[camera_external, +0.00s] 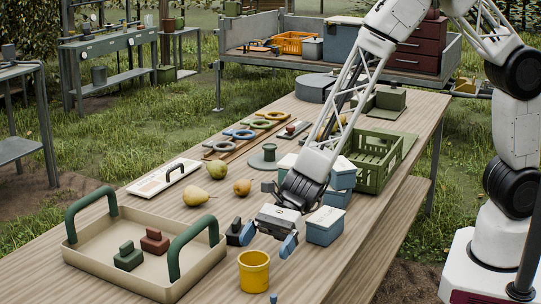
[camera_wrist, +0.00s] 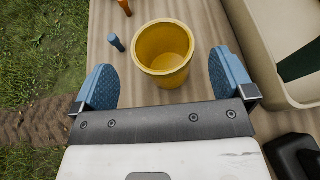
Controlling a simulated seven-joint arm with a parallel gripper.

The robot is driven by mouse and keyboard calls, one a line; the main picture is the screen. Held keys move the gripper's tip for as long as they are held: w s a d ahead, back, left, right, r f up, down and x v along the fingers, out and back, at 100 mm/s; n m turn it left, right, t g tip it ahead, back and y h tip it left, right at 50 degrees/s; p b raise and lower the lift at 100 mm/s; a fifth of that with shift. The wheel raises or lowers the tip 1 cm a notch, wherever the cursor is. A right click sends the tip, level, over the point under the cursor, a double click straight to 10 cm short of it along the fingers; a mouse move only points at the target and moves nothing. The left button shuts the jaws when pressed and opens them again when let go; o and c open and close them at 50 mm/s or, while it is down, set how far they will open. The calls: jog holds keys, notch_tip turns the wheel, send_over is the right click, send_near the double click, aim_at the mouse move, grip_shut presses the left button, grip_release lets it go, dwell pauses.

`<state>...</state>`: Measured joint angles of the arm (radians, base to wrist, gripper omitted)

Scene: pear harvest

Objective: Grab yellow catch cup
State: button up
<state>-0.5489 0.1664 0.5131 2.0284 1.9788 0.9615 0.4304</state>
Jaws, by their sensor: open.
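The yellow catch cup (camera_external: 254,274) stands upright on the wooden table near its front edge in the external view. In the wrist view the yellow cup (camera_wrist: 164,52) shows its open, empty inside. My gripper (camera_external: 268,236) is low over the table, just behind the cup in the external view. In the wrist view my gripper (camera_wrist: 161,80) is open, with one blue finger on each side of the cup's near part. The fingers appear apart from the cup, and nothing is held.
A beige tray (camera_external: 85,252) with green handles stands left of the cup, holding a green and a red block. Blue-grey boxes (camera_external: 325,226) and a green crate (camera_external: 375,152) stand right and behind. A small blue peg (camera_wrist: 116,43) is beside the cup. Pears (camera_external: 196,195) lie farther back.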

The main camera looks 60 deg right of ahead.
aim_at(254, 253)
jog(key=shift+x, duration=2.6)
jog(key=shift+w+f, duration=0.1)
jog(key=c, duration=1)
jog(key=shift+o, duration=0.2)
jog(key=shift+r, duration=0.95)
jog(key=s+d+r, duration=0.3)
jog(key=s+d, duration=0.8)
jog(key=shift+s, duration=0.3)
